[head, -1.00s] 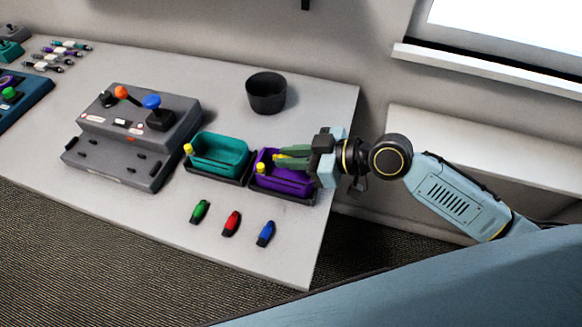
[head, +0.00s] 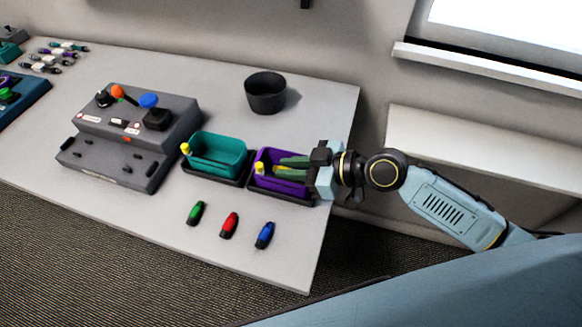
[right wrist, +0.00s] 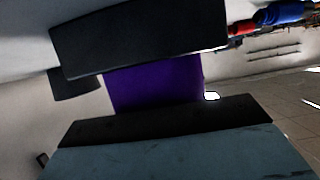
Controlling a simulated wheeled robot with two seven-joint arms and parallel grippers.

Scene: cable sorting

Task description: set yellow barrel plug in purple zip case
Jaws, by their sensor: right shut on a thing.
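The purple zip case (head: 265,183) is an open box in a dark tray near the table's right edge, with a yellow pull (head: 260,168) at its left corner. My right gripper (head: 288,166) reaches in from the right, with its fingertips over and partly inside the case opening. In the right wrist view the purple case (right wrist: 155,82) fills the gap beyond the dark fingers, and the plug cannot be made out there. My left gripper is not in view.
A teal case (head: 217,155) with a yellow pull stands just left of the purple one. Green (head: 195,213), red (head: 229,225) and blue (head: 264,235) plugs lie in front. A dark cup (head: 266,93) stands behind; a grey control box (head: 125,140) is at left.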

